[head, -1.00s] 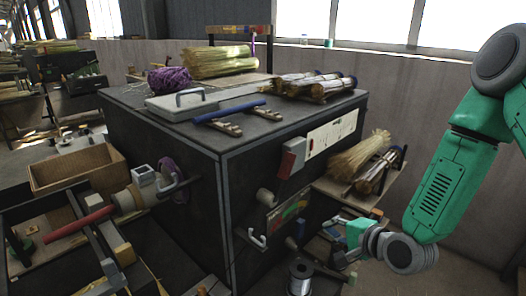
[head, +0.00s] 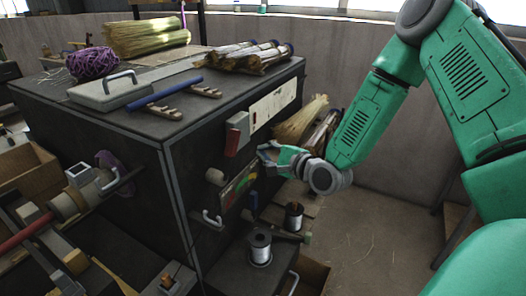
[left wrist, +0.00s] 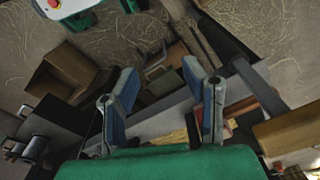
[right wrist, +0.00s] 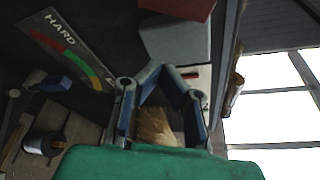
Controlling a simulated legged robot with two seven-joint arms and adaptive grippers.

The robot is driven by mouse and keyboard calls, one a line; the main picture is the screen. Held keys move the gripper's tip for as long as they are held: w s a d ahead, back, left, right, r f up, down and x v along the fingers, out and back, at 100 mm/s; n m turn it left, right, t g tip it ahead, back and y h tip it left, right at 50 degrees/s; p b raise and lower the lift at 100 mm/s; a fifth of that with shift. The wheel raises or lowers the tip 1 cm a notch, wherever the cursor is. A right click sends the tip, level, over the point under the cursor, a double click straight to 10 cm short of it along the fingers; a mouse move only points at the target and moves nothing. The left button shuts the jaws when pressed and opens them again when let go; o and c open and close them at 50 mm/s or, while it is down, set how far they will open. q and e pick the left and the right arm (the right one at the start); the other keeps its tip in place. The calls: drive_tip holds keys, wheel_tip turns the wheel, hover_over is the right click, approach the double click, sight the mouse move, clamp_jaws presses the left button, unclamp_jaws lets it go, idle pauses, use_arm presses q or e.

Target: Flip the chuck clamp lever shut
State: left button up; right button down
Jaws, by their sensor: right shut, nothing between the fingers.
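My right gripper (head: 268,150) is shut and empty, in front of the dark cabinet's side face. It is just right of a red and grey box (head: 237,134) and above a coloured gauge plate (head: 238,186). Its closed fingers (right wrist: 165,78) also show in the right wrist view, with the gauge marked HARD (right wrist: 75,55) at left. At the left of the head view is a spindle or chuck assembly (head: 75,200) with a red-handled bar (head: 25,232). I cannot tell which part is the clamp lever. My left gripper (left wrist: 162,100) is open, above a cluttered bench, only in the left wrist view.
The cabinet top (head: 120,112) carries purple twine (head: 92,63), a grey case (head: 108,92), a blue-handled tool (head: 165,95) and straw bundles. A wire spool (head: 260,248) and several hooks are low by the cabinet.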

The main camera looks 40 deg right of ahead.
sight(241, 141)
drive_tip(key=w, duration=0.4)
drive_tip(key=w+f+p, duration=0.1)
drive_tip(key=w, duration=0.1)
drive_tip(key=shift+w+a, duration=0.15)
drive_tip(key=shift+w, duration=0.2)
drive_tip(key=a, duration=0.1)
drive_tip(key=s+a+r, duration=0.1)
drive_tip(key=a+p, duration=0.1)
drive_tip(key=shift+s+a+r, duration=0.15)
drive_tip(key=shift+s+r, duration=0.05)
drive_tip(key=shift+r, duration=0.15)
